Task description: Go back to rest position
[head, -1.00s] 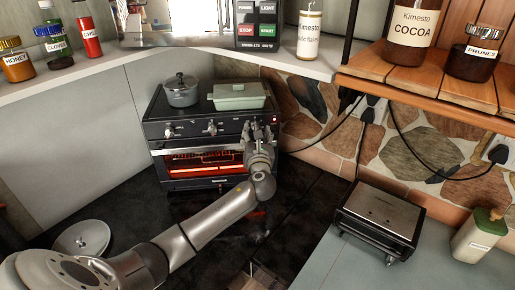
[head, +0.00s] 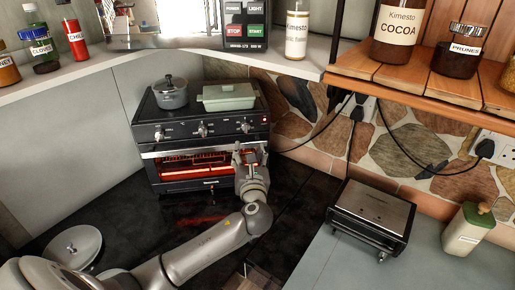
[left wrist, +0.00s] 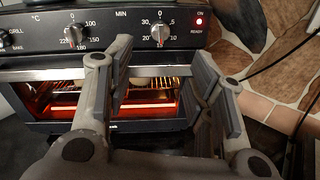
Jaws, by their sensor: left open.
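My left gripper (head: 250,158) is open and empty in front of the right side of a small black oven (head: 203,131). In the left wrist view the two fingers of my left gripper (left wrist: 165,85) stand wide apart, with nothing between them. Behind them the oven (left wrist: 110,55) shows its knobs, a lit red lamp and a glowing red inside. I cannot tell whether the fingers touch the oven front. My right gripper is in neither view.
A grey pot (head: 171,95) and a pale green lidded dish (head: 229,97) stand on the oven. A black-and-silver grill (head: 372,216) and a labelled bottle (head: 467,229) are on the right counter. A round lid (head: 74,246) lies at lower left. Shelves with jars hang above.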

